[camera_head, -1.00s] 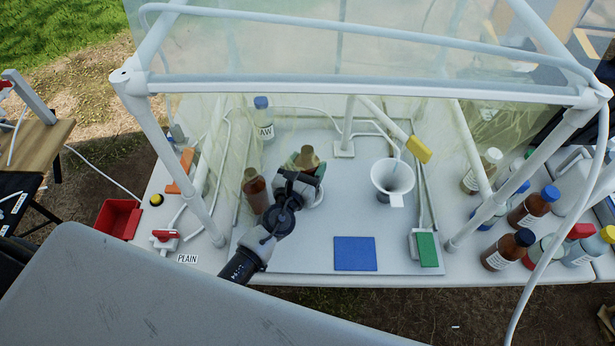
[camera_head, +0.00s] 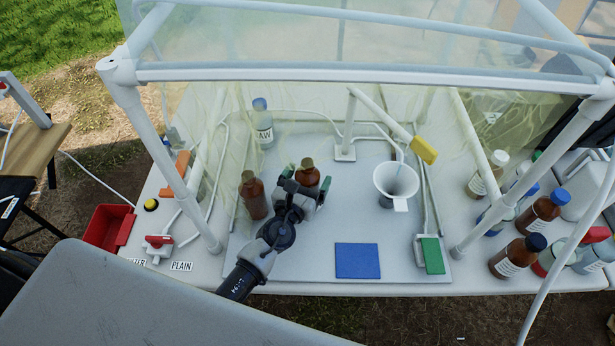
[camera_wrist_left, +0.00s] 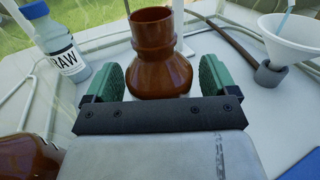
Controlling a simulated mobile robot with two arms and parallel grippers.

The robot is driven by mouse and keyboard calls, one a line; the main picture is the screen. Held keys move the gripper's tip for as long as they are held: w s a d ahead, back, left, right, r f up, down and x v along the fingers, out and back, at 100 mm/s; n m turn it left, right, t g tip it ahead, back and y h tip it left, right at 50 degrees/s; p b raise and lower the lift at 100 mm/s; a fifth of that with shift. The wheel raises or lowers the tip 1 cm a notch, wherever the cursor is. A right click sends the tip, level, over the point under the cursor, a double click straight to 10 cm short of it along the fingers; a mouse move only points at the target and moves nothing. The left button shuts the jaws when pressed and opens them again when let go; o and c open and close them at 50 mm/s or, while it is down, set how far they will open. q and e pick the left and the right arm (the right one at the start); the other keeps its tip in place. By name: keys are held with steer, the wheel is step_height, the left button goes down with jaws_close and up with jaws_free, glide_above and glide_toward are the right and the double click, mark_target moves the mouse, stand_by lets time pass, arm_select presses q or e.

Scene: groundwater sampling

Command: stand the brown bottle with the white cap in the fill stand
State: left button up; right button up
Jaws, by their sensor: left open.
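A brown bottle with a pale cap (camera_head: 487,172) stands among the bottles at the right, outside the frame. My left gripper (camera_head: 304,183) is far to its left, over the grey board. Its green-padded jaws are open, one on each side of an uncapped brown bottle (camera_head: 307,171). The left wrist view shows this bottle's open mouth (camera_wrist_left: 152,40) and its shoulder between the pads, with gaps at both sides. Its base is hidden, so I cannot tell what it stands in. Another uncapped brown bottle (camera_head: 254,196) stands just left. I cannot clearly identify the fill stand. My right gripper is out of view.
A white funnel (camera_head: 396,179) stands right of the gripper. A blue pad (camera_head: 357,260) lies in front, with bare board around it. A RAW bottle (camera_head: 263,124) stands behind. White frame posts (camera_head: 480,230) and hanging clear sheeting border the board. A red bin (camera_head: 105,226) is left.

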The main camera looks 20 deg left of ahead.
arm_select(q)
steer(key=shift+r, duration=0.25)
steer(key=s, duration=0.3)
steer(key=s+b, duration=0.1)
steer(key=s, duration=0.3)
steer(key=s+a, duration=0.1)
steer(key=s, duration=0.2)
steer(key=shift+s+a+f, duration=0.1)
steer(key=shift+s+f, duration=0.1)
steer(key=shift+s, duration=0.15)
steer(key=shift+s+a+r+b, duration=0.1)
steer(key=shift+s+b, duration=0.2)
steer(key=shift+s, duration=0.35)
